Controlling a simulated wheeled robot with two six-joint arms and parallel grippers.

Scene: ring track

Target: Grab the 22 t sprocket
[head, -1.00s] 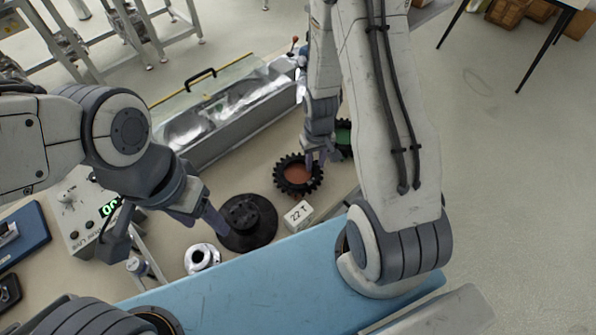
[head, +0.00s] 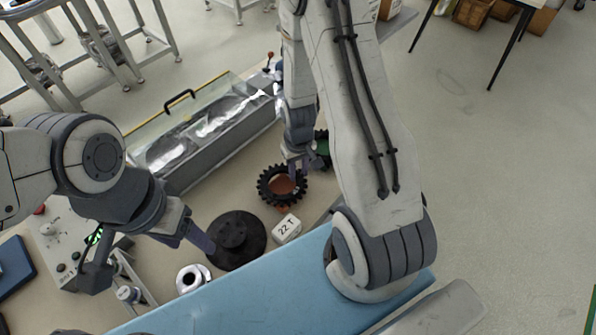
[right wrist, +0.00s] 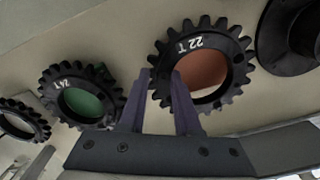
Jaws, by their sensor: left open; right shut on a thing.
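The 22 T sprocket (head: 261,190) is a black toothed ring, with an orange patch seen through its hole. An orange sliver also shows below its near edge, so it seems slightly raised; the gap is hard to judge. In the right wrist view its "22 T" lettering (right wrist: 190,45) is readable. My right gripper (head: 296,168) is shut on the ring's rim, one finger inside the hole and one outside; the fingers show in the right wrist view (right wrist: 160,85). My left gripper (head: 207,245) is open, beside a black disc with a hub (head: 237,241).
The 24 T sprocket (right wrist: 82,97), over green, stands close by and is partly hidden in the head view (head: 322,149). A white "22 T" label block (head: 287,229) is in front. A long metal trough (head: 215,140) lies behind; a blue surface (head: 240,296) runs along the front.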

